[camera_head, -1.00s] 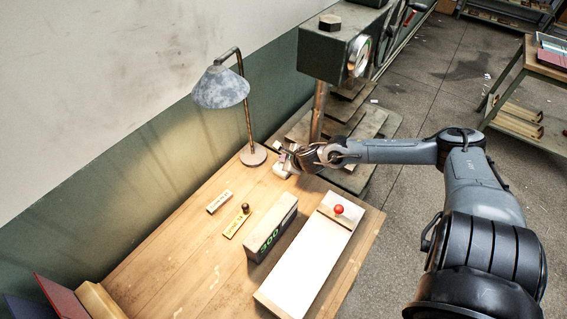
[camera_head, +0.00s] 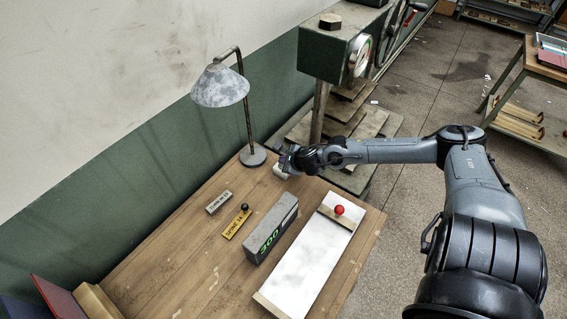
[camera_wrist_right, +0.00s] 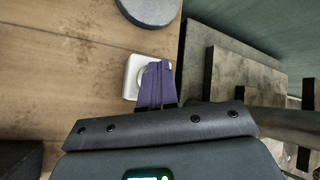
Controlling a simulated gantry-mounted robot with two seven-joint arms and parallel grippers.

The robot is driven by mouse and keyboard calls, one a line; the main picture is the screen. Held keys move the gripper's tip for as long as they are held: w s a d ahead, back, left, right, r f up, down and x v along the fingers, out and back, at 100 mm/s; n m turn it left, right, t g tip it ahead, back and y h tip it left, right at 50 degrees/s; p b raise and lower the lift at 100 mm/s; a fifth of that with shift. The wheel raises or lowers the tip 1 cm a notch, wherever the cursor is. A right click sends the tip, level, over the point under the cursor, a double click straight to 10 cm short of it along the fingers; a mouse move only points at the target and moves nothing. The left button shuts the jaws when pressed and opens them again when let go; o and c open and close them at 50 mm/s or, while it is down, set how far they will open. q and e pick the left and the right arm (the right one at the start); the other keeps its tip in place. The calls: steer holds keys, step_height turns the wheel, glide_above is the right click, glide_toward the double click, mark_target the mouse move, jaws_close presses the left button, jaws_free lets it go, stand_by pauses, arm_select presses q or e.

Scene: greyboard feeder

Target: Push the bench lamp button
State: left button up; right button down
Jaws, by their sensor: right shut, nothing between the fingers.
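The bench lamp (camera_head: 220,87) stands at the table's back edge, its round base (camera_head: 253,156) on the wood; its shade shows no glow. The lamp button is a small white box (camera_head: 281,172) just right of the base. In the right wrist view the white box (camera_wrist_right: 131,75) has a round button (camera_wrist_right: 147,76), partly hidden by my fingers. My right gripper (camera_head: 284,158) is shut and empty, its purple fingertips (camera_wrist_right: 166,66) over the button's right part. I cannot tell whether they touch it. The lamp base (camera_wrist_right: 150,8) is at the wrist view's top. My left gripper is not in view.
A grey block marked 300 (camera_head: 271,232), a white board (camera_head: 305,262) with a red knob (camera_head: 339,210), and two labelled strips (camera_head: 219,202) (camera_head: 236,224) lie nearer on the table. A green machine (camera_head: 335,52) stands behind my right forearm.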

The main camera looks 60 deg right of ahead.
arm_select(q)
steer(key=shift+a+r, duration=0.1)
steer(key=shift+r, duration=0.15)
arm_select(e)
steer(key=shift+r, duration=0.4)
